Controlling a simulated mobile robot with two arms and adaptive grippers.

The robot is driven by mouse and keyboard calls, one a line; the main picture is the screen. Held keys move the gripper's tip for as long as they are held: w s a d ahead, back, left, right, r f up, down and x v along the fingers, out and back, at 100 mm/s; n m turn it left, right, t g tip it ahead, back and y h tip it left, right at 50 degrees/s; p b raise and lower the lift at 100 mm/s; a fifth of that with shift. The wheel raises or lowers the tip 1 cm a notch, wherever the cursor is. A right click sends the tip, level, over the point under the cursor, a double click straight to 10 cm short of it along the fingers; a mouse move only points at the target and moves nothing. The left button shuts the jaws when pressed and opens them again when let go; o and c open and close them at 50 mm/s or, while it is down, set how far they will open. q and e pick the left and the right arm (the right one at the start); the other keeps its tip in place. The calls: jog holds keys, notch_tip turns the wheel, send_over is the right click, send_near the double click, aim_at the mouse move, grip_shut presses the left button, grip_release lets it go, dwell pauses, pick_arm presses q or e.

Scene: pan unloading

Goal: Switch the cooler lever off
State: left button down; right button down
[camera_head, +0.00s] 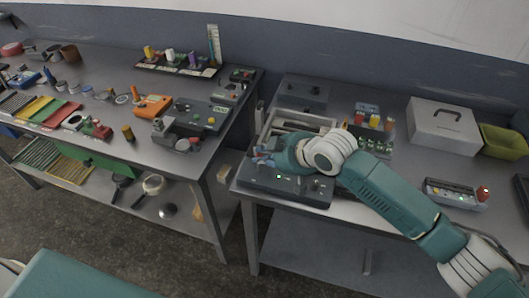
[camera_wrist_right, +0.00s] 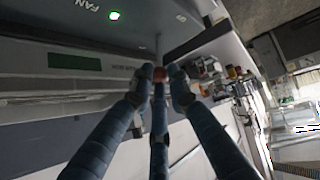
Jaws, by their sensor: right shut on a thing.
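The cooler is a dark control box (camera_head: 285,188) at the front left of the right table, with small knobs on its top. In the right wrist view its panel (camera_wrist_right: 60,22) carries the word FAN beside a lit green light (camera_wrist_right: 114,15). My right gripper (camera_wrist_right: 160,84) is shut on this lever. In the head view my right gripper (camera_head: 264,158) is over the box's left back part, and the lever is hidden there. My left gripper is not in view.
Behind the box is an open pale tray (camera_head: 270,127). A cluttered table (camera_head: 210,140) stands to the left.

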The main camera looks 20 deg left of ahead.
jog(key=shift+s+n+t, duration=0.3)
jog(key=shift+s+t, duration=0.3)
jog(key=shift+s, duration=0.05)
jog(key=shift+s+a+f+n+t+y+b, duration=0.1)
jog(key=shift+s+f+n+t+y+b, duration=0.2)
jog(key=shift+s+t, duration=0.35)
jog(key=s+n+t+b, duration=0.1)
jog(key=b, duration=0.1)
jog(key=t+b, duration=0.2)
jog(key=shift+s+f+n+y, duration=0.3)
jog(key=shift+s+n+y, duration=0.05)
jog(key=shift+n+y, duration=0.05)
jog(key=shift+s+n+t+b, duration=0.3)
jog(key=shift+n+t+b, duration=0.15)
jog(key=shift+b, duration=0.6)
jog(key=shift+y, duration=0.3)
jog(key=c, duration=1.7)
grip_release()
jog(key=shift+o, duration=0.2)
jog(key=shift+s, duration=0.1)
jog(key=v, duration=1.2)
